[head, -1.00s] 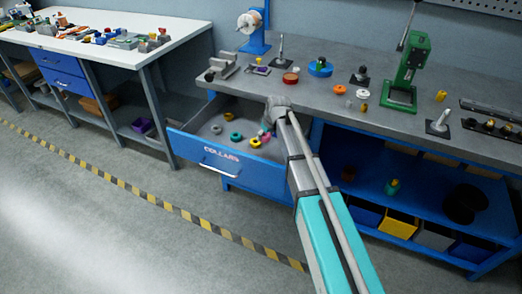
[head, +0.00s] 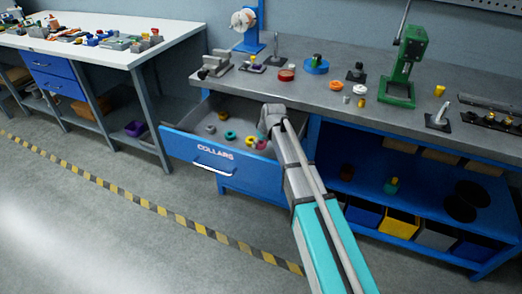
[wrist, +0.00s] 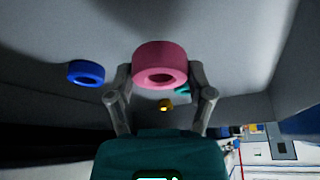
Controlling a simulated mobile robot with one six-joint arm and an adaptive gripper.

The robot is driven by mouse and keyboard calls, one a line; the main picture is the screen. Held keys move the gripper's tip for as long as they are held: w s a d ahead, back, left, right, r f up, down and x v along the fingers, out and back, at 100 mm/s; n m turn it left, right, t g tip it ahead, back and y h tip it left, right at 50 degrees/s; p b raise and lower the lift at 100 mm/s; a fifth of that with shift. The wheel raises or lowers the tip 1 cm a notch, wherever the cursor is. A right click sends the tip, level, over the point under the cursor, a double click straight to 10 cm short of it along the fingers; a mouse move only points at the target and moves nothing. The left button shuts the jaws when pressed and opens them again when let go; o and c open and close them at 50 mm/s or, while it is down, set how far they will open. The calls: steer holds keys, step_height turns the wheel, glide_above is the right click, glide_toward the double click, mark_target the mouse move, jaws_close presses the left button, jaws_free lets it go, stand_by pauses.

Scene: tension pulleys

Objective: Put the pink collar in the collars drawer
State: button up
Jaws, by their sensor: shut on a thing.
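The pink collar (wrist: 160,66) is held between the two fingers of my gripper (wrist: 161,78) in the wrist view. In the head view my gripper (head: 269,123) is over the right part of the open collars drawer (head: 240,165), and its arm hides that part of the drawer. The drawer is blue-fronted, grey inside and labelled COLLARS. A teal collar (head: 230,135) and other small collars lie in it. The wrist view shows a blue collar (wrist: 86,72) to the left and a small yellow collar (wrist: 166,105) behind the pink one. Whether the pink collar touches the drawer floor is unclear.
The grey workbench (head: 335,95) above the drawer carries a green press (head: 402,70), a blue spool stand (head: 248,28) and small parts. A lower shelf with bins (head: 400,222) is to the right. The drawer's left interior has free room.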

mark_target(261, 154)
steer(key=shift+f+b, duration=1.9)
steer(key=shift+f, duration=0.1)
steer(key=o, duration=1.2)
steer(key=shift+c, duration=0.2)
steer(key=shift+r, duration=0.2)
steer(key=p+v, duration=1.1)
steer(key=v, duration=0.1)
steer(key=shift+a, duration=0.15)
